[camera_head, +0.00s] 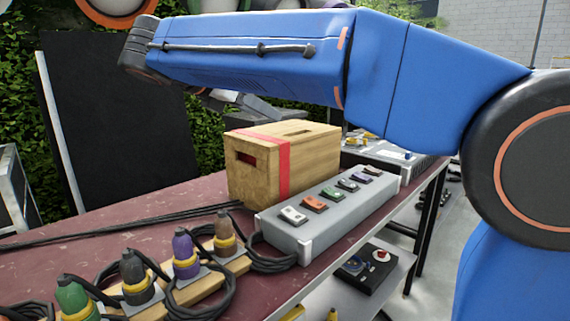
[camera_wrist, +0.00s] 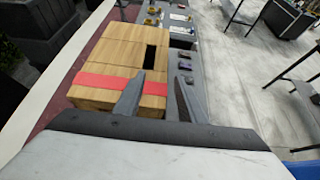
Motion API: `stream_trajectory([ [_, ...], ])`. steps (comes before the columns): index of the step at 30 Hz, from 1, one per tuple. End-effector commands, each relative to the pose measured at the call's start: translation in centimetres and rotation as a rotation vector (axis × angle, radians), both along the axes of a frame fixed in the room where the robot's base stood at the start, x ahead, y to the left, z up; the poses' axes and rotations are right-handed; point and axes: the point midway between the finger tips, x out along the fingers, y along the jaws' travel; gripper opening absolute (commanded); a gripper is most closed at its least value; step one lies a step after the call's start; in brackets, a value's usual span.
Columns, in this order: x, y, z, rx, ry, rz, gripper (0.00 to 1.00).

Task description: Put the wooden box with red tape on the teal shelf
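The wooden box with red tape (camera_head: 310,165) stands upright on a dark red table top (camera_head: 130,205). It has a red band around it, a slot in its top and a dark hand hole in its end. In the wrist view the box (camera_wrist: 118,47) lies below and slightly left of my gripper (camera_wrist: 159,77). The two fingers are apart with nothing held between them. The left finger overlaps the box and tape in the picture; contact cannot be told. In the head view my blue arm mostly hides the gripper. No teal shelf shows in either view.
A grey switch box (camera_head: 330,215) with coloured switches stands close along the wooden box's right side. Several coloured connectors with black cables, including a purple one (camera_head: 184,250), lie in front. A black panel (camera_head: 110,125) stands behind. A lower shelf holds a black device (camera_head: 368,268).

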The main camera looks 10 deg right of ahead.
Motion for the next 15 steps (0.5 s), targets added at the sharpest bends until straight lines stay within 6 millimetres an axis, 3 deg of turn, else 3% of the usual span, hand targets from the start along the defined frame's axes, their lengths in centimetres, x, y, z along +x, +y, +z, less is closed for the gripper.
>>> stream_trajectory([
  [15,4.5,-6.4,-4.3,0.001,0.000,-0.004,0.37],
])
